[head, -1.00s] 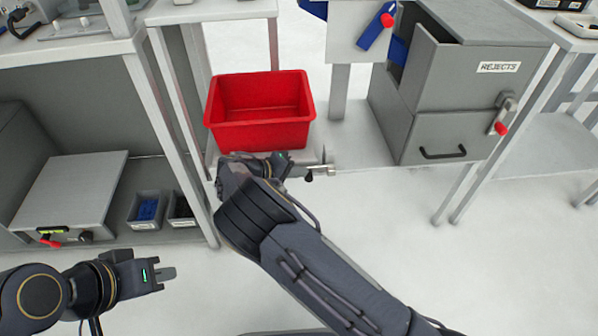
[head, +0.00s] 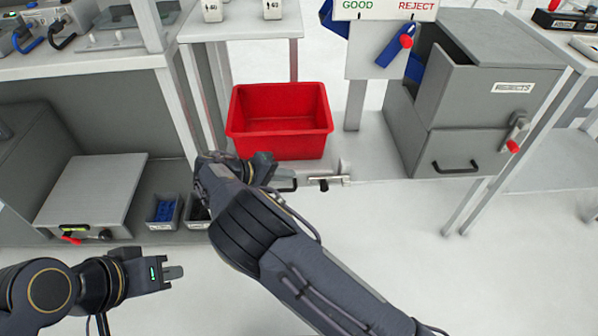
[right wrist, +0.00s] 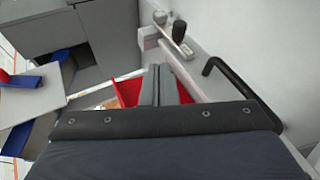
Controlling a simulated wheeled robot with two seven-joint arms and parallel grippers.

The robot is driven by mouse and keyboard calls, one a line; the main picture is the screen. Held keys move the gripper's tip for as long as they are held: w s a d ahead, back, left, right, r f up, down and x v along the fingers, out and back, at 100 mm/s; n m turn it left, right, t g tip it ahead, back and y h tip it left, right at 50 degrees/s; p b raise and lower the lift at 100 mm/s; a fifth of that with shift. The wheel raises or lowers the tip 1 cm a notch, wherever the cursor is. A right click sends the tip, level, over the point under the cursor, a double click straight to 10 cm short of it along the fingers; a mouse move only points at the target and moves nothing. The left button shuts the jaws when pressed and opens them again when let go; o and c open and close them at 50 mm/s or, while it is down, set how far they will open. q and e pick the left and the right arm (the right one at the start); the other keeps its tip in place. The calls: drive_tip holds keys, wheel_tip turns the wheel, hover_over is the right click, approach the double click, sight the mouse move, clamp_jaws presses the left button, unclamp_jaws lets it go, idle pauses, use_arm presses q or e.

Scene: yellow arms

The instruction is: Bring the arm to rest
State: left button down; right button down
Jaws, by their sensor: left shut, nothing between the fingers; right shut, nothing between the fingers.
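My right arm reaches up from the bottom right of the head view, and its gripper (head: 286,185) is in front of the red bin. The right wrist view shows this gripper's two fingers (right wrist: 166,88) side by side, shut and empty, with red bin surfaces beyond them. My left gripper (head: 173,273) is at the lower left of the head view. It points right, shut and empty, over clear floor.
The red bin (head: 280,148) sits below a small white table. A grey REJECTS cabinet (head: 478,150) stands right of it. A blue-lever GOOD/REJECT panel (head: 385,45) is between them. Small grey trays (head: 160,224) lie at left. Floor at lower right is clear.

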drive_tip(key=shift+s+a+r, duration=0.2)
drive_tip(key=shift+s+a, duration=0.05)
drive_tip(key=shift+a, duration=0.25)
